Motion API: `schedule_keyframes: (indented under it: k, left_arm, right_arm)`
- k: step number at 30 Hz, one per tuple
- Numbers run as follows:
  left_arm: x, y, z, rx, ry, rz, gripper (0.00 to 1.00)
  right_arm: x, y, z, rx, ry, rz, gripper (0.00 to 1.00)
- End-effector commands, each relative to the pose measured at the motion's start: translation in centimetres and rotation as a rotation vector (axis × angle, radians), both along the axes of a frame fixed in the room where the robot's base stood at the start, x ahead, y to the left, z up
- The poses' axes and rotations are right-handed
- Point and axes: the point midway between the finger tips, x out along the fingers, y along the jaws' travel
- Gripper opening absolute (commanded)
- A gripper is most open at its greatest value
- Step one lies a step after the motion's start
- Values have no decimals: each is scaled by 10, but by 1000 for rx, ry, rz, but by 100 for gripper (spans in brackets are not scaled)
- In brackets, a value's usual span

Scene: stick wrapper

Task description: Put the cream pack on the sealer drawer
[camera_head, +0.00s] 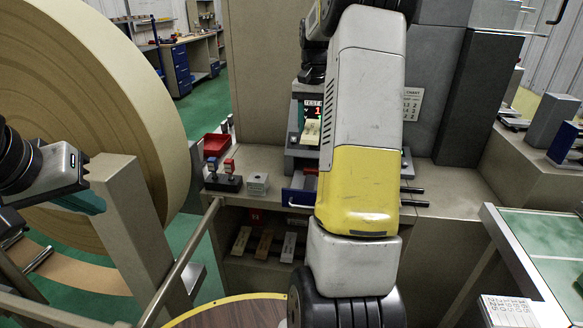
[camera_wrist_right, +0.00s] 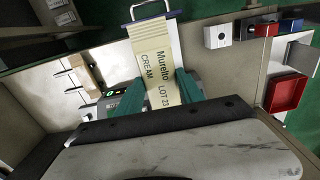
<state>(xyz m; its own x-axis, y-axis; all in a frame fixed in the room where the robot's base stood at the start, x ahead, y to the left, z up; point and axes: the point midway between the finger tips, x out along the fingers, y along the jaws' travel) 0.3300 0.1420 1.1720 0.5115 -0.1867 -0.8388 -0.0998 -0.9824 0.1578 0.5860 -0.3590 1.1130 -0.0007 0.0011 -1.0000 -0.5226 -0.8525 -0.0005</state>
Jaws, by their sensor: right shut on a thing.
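The cream pack (camera_wrist_right: 158,62), printed "Murelto CREAM LOT 23", is held between the teal fingers of my right gripper (camera_wrist_right: 180,92). Its far end overlaps the sealer drawer (camera_wrist_right: 174,38) in the wrist view, near the drawer's blue front and handle. I cannot tell whether it touches the drawer. In the head view the open drawer (camera_head: 299,193) is partly covered by my right arm. A cream piece (camera_head: 312,131) shows above it; I cannot tell if it is the same pack. My left gripper (camera_head: 88,202) is off at the left, away from the counter; its opening is unclear.
A red bin (camera_head: 217,146), stamps (camera_head: 222,178) and a small grey box (camera_head: 257,184) stand on the counter left of the drawer. Several packs (camera_head: 265,243) lie on the shelf below. A large roll (camera_head: 95,110) fills the left. My right arm hides the middle.

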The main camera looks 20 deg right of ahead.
Motion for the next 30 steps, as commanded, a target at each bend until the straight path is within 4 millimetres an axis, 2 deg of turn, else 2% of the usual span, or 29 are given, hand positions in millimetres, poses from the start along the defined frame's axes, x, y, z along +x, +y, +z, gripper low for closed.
schedule_keyframes:
  k: [5, 12, 16, 19, 26, 30]
  left_arm:
    - [0, 0, 0, 0, -1, 0, 0]
    - [0, 0, 0, 0, -1, 0, 0]
    - [0, 0, 0, 0, -1, 0, 0]
    - [0, 0, 0, 0, -1, 0, 0]
    - [0, 0, 0, 0, -1, 0, 0]
    - [0, 0, 0, 0, -1, 0, 0]
  right_arm:
    - [-1, 0, -20, 2, 5, 0, 7]
    - [-1, 0, -84, 1, 6, 0, 7]
    - [-1, 0, -113, 2, 5, 0, 7]
    - [-1, 0, -128, 2, 3, 0, 7]
    - [-1, 0, -144, 1, 2, 0, 7]
    - [-1, 0, -165, 1, 3, 0, 7]
